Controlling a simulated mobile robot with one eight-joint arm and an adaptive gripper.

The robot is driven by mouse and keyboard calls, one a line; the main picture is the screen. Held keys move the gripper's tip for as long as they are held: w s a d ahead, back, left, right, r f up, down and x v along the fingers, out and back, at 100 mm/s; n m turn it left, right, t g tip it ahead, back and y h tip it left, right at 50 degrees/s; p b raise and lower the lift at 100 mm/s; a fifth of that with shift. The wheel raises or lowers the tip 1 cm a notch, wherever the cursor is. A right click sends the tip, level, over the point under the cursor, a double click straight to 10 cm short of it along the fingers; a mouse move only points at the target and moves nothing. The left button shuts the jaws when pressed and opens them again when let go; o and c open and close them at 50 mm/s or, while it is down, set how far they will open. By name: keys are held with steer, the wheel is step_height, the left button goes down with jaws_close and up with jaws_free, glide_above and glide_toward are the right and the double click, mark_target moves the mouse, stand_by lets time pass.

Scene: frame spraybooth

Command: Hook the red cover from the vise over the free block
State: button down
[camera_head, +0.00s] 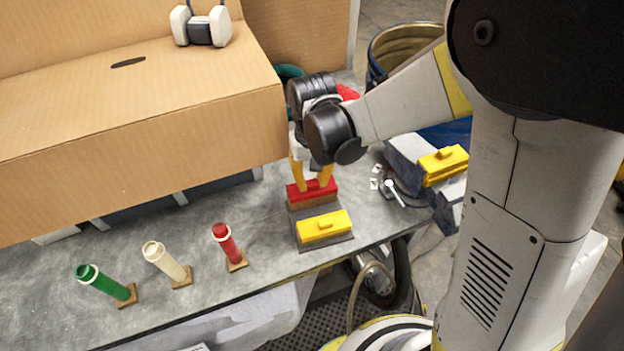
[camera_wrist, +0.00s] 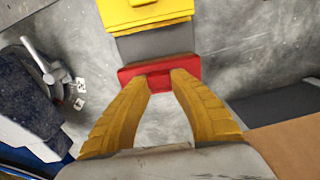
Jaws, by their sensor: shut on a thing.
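My gripper (camera_head: 313,186) points down over the bench, its yellow fingers shut on the red cover (camera_head: 297,197). In the wrist view the red cover (camera_wrist: 132,74) lies crosswise between the fingertips (camera_wrist: 160,80). In the head view a brown block face (camera_head: 313,201) shows directly below the cover; I cannot tell whether the cover rests fully on it. A grey base (camera_head: 342,240) lies under and in front, with a yellow cover (camera_head: 323,227) on its near part. The blue-grey vise (camera_head: 405,150) stands to the right with another yellow cover (camera_head: 443,163) on it.
Green (camera_head: 105,285), cream (camera_head: 166,263) and red (camera_head: 230,245) tubes stand tilted on small bases along the bench (camera_head: 215,290). A large cardboard box (camera_head: 140,110) rises behind at left.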

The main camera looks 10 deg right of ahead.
mark_target(312, 182)
steer(key=shift+f+b, duration=0.4)
steer(key=shift+f, duration=0.15)
steer(key=c, duration=1.2)
jaws_free()
steer(key=shift+o, duration=0.2)
step_height(312, 182, up, 12)
steer(key=s+d+r+m+t+b, duration=0.1)
steer(key=s+d+r+m+t, duration=0.1)
steer(key=s+d+t, duration=0.5)
steer(key=s+d, duration=0.4)
steer(key=d, duration=0.2)
steer(key=shift+d+r+b, duration=0.2)
steer(key=shift+d+b, duration=0.05)
steer(key=shift+b, duration=0.1)
